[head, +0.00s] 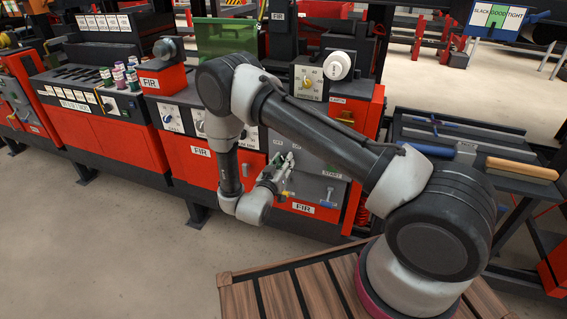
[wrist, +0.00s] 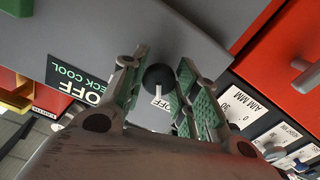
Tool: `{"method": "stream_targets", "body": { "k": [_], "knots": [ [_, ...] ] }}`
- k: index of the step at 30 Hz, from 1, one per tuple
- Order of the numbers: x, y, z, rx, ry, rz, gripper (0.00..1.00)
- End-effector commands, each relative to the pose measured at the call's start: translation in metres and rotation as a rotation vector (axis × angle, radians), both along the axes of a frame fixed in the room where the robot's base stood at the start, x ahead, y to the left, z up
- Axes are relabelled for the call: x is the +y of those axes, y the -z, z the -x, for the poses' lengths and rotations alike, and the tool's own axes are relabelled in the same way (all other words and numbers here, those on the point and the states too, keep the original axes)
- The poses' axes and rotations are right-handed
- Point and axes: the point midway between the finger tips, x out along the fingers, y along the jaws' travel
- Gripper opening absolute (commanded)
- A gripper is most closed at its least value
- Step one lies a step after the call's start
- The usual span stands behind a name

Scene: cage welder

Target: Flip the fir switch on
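My gripper (head: 272,173) is in front of the grey panel of a red machine with FIR labels (head: 303,208) in the head view. In the wrist view my gripper (wrist: 164,66) has its two green-padded fingers apart. A round black knob with a pale stem (wrist: 159,78) shows between them, with a gap visible beside it. I cannot tell whether the fingers touch it. A small white OFF label (wrist: 163,102) is behind the knob. The knob looks like the fir switch, but its name is not readable there. In the head view my gripper and arm hide it.
A dark sign reading OFF and CHECK COOL (wrist: 72,72) is left of the fingers. Open floor (head: 110,230) lies at the front left.

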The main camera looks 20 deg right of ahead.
Motion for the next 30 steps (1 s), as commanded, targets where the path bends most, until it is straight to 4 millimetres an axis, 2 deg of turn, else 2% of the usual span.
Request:
{"method": "stream_targets", "body": {
  "k": [14, 30],
  "knots": [
    [0.0004, 0.0002, -0.0001, -0.045, 0.0, -0.062, 0.07],
    [0.0018, 0.0001, -0.001, -0.314, 0.0, -0.432, 0.07]
  ]
}}
